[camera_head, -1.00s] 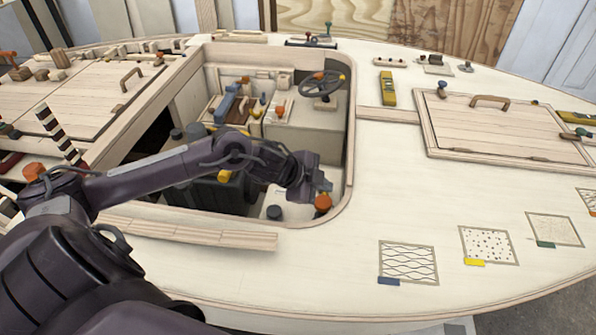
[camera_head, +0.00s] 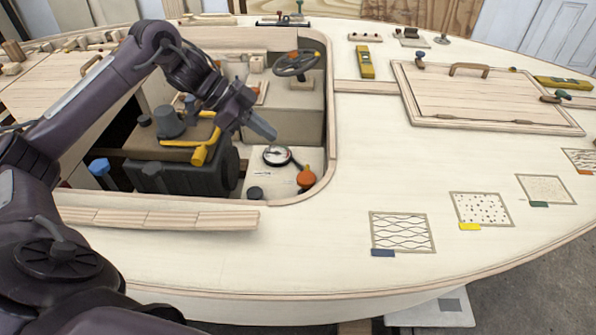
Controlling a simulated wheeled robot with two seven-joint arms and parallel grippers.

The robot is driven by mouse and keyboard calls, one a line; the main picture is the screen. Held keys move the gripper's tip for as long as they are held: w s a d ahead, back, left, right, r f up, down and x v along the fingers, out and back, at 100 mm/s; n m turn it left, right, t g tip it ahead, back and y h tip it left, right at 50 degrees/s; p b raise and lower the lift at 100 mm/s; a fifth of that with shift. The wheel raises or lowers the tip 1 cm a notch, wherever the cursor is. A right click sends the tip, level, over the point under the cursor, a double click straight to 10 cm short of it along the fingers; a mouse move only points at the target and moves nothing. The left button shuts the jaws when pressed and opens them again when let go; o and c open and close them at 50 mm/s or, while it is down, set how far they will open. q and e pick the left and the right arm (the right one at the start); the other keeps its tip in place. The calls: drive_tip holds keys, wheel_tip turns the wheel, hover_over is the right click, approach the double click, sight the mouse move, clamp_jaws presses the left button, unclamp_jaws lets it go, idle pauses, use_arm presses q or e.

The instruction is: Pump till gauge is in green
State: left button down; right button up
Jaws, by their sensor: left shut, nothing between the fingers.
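A round gauge (camera_head: 277,156) with a white face and dark rim sits on the pale panel inside the open well; its needle and colour zones are too small to read. An orange knob (camera_head: 306,178) stands right beside it, near the well's rounded corner. I cannot tell for sure which part is the pump handle. My left gripper (camera_head: 268,133) is shut and empty. It hangs above the well, just up and left of the gauge, apart from the orange knob. My right gripper is not in view.
A dark engine block (camera_head: 185,172) with yellow pipe (camera_head: 202,150) fills the well's left side. A steering wheel (camera_head: 297,64) stands at its back. The well's raised rim (camera_head: 333,130) surrounds it.

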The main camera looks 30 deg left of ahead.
use_arm(q)
hover_over(299, 176)
wheel_tip(299, 176, down, 7)
drive_tip(key=shift+s+r, duration=0.1)
drive_tip(key=shift+s, duration=0.05)
wheel_tip(299, 176, down, 3)
drive_tip(key=shift+r, duration=0.15)
drive_tip(key=shift+f, duration=0.8)
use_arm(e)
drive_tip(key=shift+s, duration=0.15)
